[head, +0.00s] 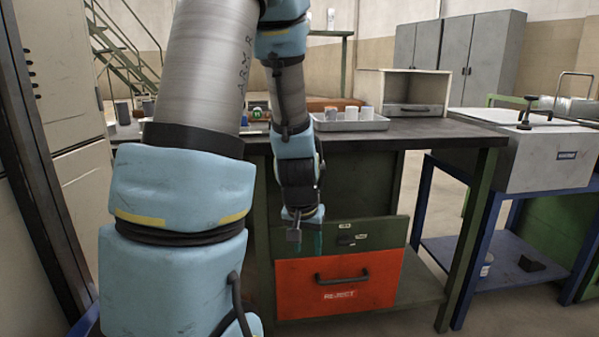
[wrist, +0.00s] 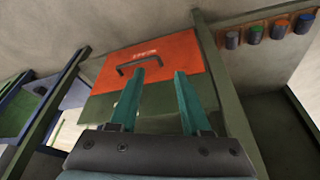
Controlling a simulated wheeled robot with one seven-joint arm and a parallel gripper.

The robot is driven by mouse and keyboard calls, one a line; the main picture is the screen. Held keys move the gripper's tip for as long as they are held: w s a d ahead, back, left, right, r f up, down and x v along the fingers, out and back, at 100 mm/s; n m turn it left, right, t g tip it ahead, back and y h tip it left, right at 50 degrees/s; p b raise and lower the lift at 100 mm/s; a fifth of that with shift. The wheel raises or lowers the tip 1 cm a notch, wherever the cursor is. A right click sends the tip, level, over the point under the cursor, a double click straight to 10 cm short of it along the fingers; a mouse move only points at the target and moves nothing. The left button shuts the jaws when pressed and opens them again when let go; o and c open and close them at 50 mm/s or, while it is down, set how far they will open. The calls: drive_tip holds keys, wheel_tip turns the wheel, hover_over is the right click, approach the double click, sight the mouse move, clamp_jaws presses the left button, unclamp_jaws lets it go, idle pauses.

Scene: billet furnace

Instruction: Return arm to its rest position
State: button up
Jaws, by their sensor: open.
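My arm reaches up from the left foreground and down in front of the workbench in the head view. My gripper (head: 308,235) hangs low in front of the green drawer front (head: 366,234), above the orange reject drawer (head: 340,285). In the wrist view the two teal fingers of my gripper (wrist: 159,84) stand apart with nothing between them. The reject drawer (wrist: 186,56) and its black handle (wrist: 140,65) lie beyond the fingertips, apart from them as far as I can tell. Both drawers look closed.
The workbench top (head: 425,131) carries a metal tray (head: 349,124) with several small cylinders. A grey box machine (head: 545,157) stands on a blue stand at right. A tall cabinet (head: 62,110) is close at left. Several cylinders (wrist: 256,34) sit in a rack in the wrist view.

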drive_tip(key=s+a+r+n+g+y, duration=0.1)
drive_tip(key=s+a+r+n+g, duration=0.1)
drive_tip(key=s+a+r, duration=0.45)
wheel_tip(320, 180, up, 22)
drive_tip(key=s+a+p, duration=0.1)
drive_tip(key=a+p, duration=0.1)
drive_tip(key=p, duration=2.2)
drive_tip(key=shift+r, duration=0.25)
drive_tip(key=shift+o, duration=0.2)
drive_tip(key=shift+s+f, duration=0.1)
